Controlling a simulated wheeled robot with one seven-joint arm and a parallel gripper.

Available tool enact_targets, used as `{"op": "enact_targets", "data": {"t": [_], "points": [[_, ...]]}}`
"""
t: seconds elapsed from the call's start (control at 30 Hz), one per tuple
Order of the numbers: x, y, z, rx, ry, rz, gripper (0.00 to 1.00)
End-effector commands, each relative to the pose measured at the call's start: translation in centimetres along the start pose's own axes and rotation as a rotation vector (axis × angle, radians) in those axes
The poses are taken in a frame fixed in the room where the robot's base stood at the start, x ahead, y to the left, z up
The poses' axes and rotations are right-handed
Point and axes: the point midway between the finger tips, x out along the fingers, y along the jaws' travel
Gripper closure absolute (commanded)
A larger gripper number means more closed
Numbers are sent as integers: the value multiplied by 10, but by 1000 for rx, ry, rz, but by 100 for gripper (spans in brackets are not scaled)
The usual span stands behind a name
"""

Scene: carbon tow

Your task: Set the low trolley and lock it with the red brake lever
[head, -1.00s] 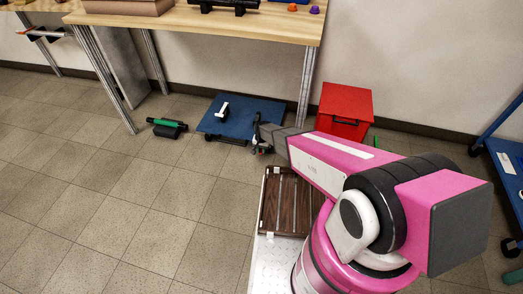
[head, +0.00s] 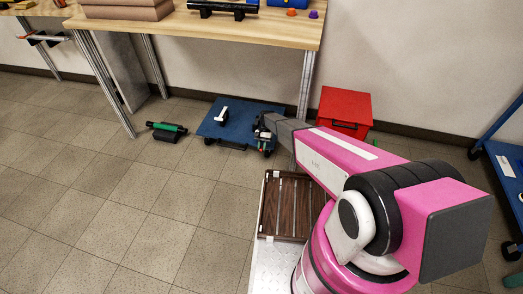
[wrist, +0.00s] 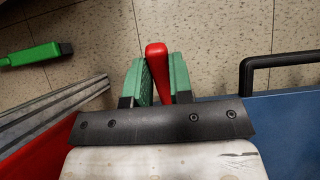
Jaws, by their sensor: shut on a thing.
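The low trolley is a flat blue platform (head: 235,117) on the floor under the front of the wooden table, with a white fitting (head: 222,115) on top. In the wrist view its blue deck (wrist: 285,112) and a black handle (wrist: 252,78) show at the right. My gripper (wrist: 158,80) has green finger pads closed around the upright red brake lever (wrist: 156,56), whose rounded top sticks out between them. In the head view my gripper (head: 264,135) is at the trolley's right side. The lever's lower part is hidden, and its lock state cannot be told.
A red bin (head: 346,105) stands right of the table leg (head: 304,85). A green-and-black item (head: 167,130) lies on the floor left of the trolley. A green-handled item (wrist: 33,54) lies near the gripper. Open tiled floor is at the left; a blue cart (head: 500,150) is far right.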

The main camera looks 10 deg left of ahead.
Motion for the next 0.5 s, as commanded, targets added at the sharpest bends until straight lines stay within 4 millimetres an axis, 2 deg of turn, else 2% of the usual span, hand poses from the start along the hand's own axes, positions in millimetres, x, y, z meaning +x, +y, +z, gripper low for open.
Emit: {"op": "enact_targets", "data": {"t": [0.2, 0.5], "points": [[-9, -1, -6, 0, -128, 0, 100], [-14, 0, -7, 0, -212, 0, 100]]}}
